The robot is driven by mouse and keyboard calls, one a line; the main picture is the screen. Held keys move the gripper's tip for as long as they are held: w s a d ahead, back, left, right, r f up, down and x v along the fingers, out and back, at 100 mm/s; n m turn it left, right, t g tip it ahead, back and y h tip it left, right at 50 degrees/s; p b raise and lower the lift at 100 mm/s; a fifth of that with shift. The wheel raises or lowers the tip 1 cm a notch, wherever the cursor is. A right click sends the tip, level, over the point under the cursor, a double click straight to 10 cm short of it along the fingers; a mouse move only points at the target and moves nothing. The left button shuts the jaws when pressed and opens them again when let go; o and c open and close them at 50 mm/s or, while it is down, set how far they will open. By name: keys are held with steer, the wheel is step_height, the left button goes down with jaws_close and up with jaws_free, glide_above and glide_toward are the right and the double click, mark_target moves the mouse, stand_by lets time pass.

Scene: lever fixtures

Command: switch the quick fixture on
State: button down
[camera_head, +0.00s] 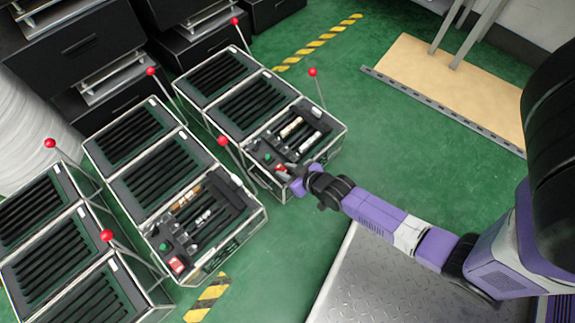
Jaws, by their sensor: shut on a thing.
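The fixture at my gripper (291,178) is a dark rack in a clear-sided case (322,160), with slotted trays behind and a front panel holding light cylinders. A small green button (267,158) and a small red part (281,168) sit at the panel's front left corner. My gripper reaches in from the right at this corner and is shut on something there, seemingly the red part. The jaws are small and partly hidden, so the exact grip is unclear. Thin levers with red knobs (222,140) stand at the case's corners. No label shows which fixture is the quick one.
A similar fixture (236,243) stands to the left, with a red button (177,264), and another (77,291) is further left. Black cabinets (75,45) stand behind. Green floor (375,120) is clear to the right, up to a tan board (450,88).

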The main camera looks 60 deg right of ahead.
steer(key=shift+w+r+g+p, duration=0.2)
steer(key=shift+r+g+p, duration=0.15)
steer(key=shift+g+p, duration=0.9)
steer(key=shift+y+p, duration=0.3)
steer(key=shift+p, duration=0.15)
steer(key=shift+f, duration=0.2)
steer(key=c, duration=1.1)
jaws_free()
steer(key=shift+s+r+p, duration=0.25)
steer(key=shift+r+p, duration=0.25)
steer(key=shift+p, duration=0.1)
steer(key=p+v, duration=0.3)
steer(key=v, duration=0.3)
steer(key=shift+s+r, duration=0.2)
steer(key=shift+s, duration=0.1)
